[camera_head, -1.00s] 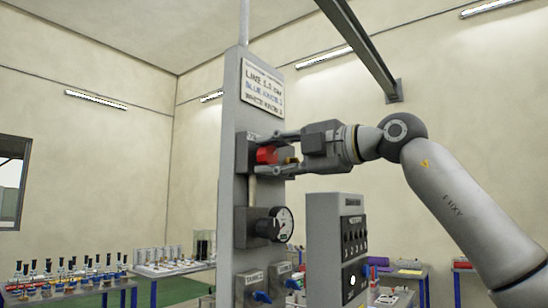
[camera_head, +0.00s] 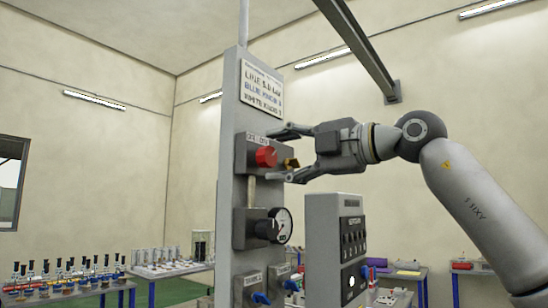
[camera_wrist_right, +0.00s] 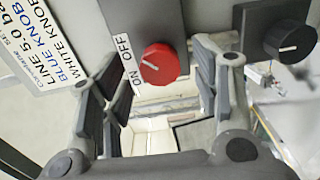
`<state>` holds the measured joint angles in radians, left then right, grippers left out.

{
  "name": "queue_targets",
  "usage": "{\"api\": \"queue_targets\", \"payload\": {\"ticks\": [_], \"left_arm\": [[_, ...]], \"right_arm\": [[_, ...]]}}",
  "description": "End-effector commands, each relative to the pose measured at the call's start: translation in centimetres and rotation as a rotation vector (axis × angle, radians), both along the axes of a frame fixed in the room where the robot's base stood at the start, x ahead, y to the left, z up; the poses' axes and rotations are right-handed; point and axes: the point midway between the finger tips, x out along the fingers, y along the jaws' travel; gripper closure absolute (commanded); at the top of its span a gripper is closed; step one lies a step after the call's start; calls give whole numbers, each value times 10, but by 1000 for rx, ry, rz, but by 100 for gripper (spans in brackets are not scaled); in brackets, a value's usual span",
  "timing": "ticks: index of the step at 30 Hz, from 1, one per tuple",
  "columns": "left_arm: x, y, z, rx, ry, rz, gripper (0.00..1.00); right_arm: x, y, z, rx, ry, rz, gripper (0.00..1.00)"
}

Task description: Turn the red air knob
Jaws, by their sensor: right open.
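The red air knob (camera_head: 266,156) sits on a grey block (camera_head: 245,150) on the tall grey post. It also shows in the right wrist view (camera_wrist_right: 158,64), beside an ON/OFF label (camera_wrist_right: 124,60). Its white mark points left, toward the label; I cannot tell exactly which word it meets. My right gripper (camera_head: 284,155) is open in front of the knob, one finger above and one below it in the head view. In the right wrist view its fingers (camera_wrist_right: 157,95) stand on either side of the knob, with gaps. My left gripper is not in view.
A grey control box (camera_head: 335,245) stands below the gripper. A black knob (camera_wrist_right: 290,38) is at the right of the wrist view. A sign (camera_head: 262,87) is higher on the post.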

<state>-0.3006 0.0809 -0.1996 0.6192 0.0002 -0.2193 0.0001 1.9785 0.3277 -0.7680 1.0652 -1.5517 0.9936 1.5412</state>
Motion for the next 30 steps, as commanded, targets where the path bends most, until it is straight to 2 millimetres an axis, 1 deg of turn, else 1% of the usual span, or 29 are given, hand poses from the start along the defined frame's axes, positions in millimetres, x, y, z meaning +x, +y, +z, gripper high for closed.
{"api": "queue_targets", "payload": {"ticks": [1, 6, 12, 15, 18, 30], "left_arm": [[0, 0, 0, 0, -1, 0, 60], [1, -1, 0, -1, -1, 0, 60], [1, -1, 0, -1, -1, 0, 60], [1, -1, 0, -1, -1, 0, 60], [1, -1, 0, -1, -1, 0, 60], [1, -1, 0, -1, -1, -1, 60]], "right_arm": [[-6, -13, 1, 3, -3, -4, 43], [-28, -43, 0, 2, -3, -4, 43], [-47, -67, 0, 2, 0, -2, 43], [-52, -74, 0, 1, -1, -2, 43], [-54, -76, 0, 1, 0, -1, 43], [-54, -76, 0, 1, 0, -1, 43]]}}
